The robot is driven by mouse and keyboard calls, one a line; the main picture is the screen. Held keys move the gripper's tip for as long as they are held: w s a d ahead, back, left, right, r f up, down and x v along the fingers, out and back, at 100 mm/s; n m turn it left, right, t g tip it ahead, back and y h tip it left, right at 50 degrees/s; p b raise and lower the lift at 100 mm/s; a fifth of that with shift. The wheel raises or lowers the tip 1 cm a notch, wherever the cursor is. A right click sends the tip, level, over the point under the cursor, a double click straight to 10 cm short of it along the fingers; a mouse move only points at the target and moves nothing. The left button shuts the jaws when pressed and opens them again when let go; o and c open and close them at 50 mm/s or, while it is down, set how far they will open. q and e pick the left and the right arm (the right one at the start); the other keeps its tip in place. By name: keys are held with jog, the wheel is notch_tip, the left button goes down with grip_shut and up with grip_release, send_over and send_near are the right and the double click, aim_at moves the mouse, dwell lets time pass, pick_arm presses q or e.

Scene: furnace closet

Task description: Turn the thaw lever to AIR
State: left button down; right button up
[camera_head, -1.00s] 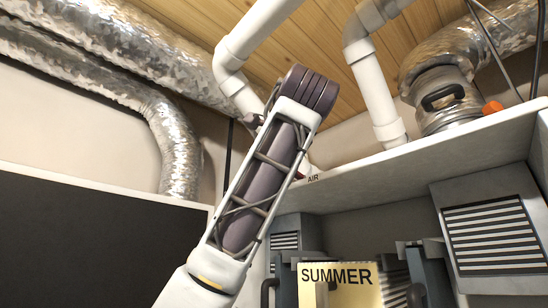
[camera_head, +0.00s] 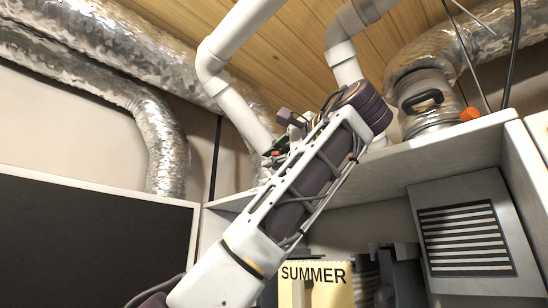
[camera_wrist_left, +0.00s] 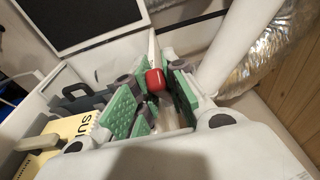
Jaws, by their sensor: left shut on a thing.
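The thaw lever shows in the left wrist view as a red knob (camera_wrist_left: 155,80) between the green finger pads. My left gripper (camera_wrist_left: 154,92) is shut on it. In the head view my left gripper (camera_head: 277,152) is small and partly hidden behind my forearm, in front of a white pipe near the shelf's left end. A bit of red shows at its fingers there. The lever's pivot and the AIR marking are hidden behind my left arm in the head view. My right gripper is in neither view.
A white shelf edge (camera_head: 430,158) runs behind my arm. White pipes (camera_head: 233,95) and silver ducts (camera_head: 167,150) surround the gripper. A dark panel (camera_head: 95,235) stands at left. An orange knob (camera_head: 470,114) sits at right.

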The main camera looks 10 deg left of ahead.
pick_arm(q)
jog(key=shift+w+d+f+n+g+y, duration=0.1)
jog(key=shift+d+n+g+y, duration=0.35)
jog(key=shift+d+g, duration=0.1)
jog(key=shift+w+d+f+n+g+y, duration=0.1)
jog(key=shift+d+n+g+y, duration=0.25)
jog(key=shift+d+n+g, duration=0.15)
jog(key=shift+d+g, duration=0.15)
jog(key=shift+g, duration=0.2)
jog(key=c, duration=1.6)
grip_release()
jog(key=shift+r, duration=0.1)
jog(key=shift+o, duration=0.8)
jog(key=shift+d, duration=0.15)
jog(key=shift+r, duration=0.1)
